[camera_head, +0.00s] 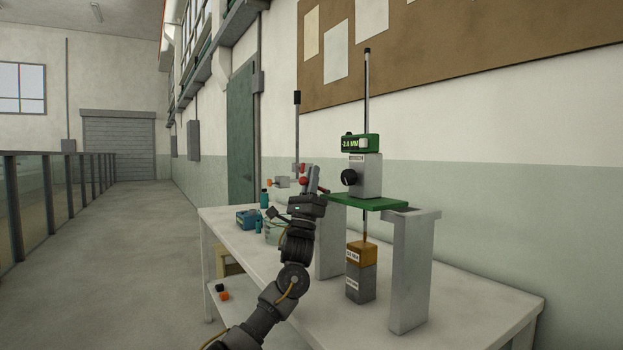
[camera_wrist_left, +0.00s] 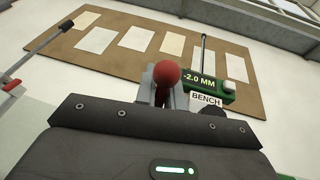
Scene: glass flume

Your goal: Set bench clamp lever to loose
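The bench unit is a grey block (camera_head: 368,180) labelled BENCH, with a black knob and a green display (camera_head: 359,142) on top; the wrist view display (camera_wrist_left: 208,82) reads -2.0 MM. A red ball knob (camera_wrist_left: 166,72) sits at my left fingertips in the left wrist view, in front of the bench unit. It looks like the lever's end. In the head view my left gripper (camera_head: 310,180) is raised left of the block, with red showing on both sides of its fingers. The fingers look close together. Whether they grip the knob is unclear. The lever's shaft is mostly hidden.
A green plate (camera_head: 367,201) on grey uprights (camera_head: 411,270) stands right of my left arm. Below it is an orange-topped block (camera_head: 361,254). A blue box (camera_head: 247,219) and small bottles stand on the white table (camera_head: 470,300). Its front right is clear.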

